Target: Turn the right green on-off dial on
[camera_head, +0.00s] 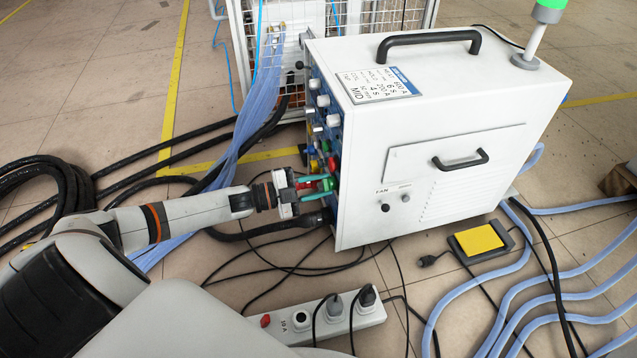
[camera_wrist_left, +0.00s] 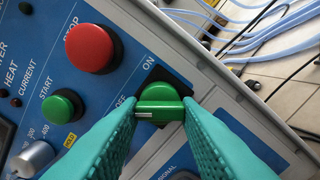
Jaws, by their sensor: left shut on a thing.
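The green on-off dial (camera_wrist_left: 162,92) is in the middle of the left wrist view, on the blue control panel. Its raised grip lies level in that view, with its white mark at the left end, on the side of the OFF label; the ON label is above. My left gripper (camera_wrist_left: 161,112) is shut on the dial's grip, one teal finger at each end. In the head view my left gripper (camera_head: 327,183) reaches the panel's lower part from the left, and the fingers largely hide the dial. My right gripper is in neither view.
A red stop button (camera_wrist_left: 90,47) and a green start button (camera_wrist_left: 63,106) sit left of the dial. The white heater cabinet (camera_head: 470,110) stands right of my arm. A power strip (camera_head: 322,318), cables and a yellow pedal (camera_head: 478,240) lie on the floor.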

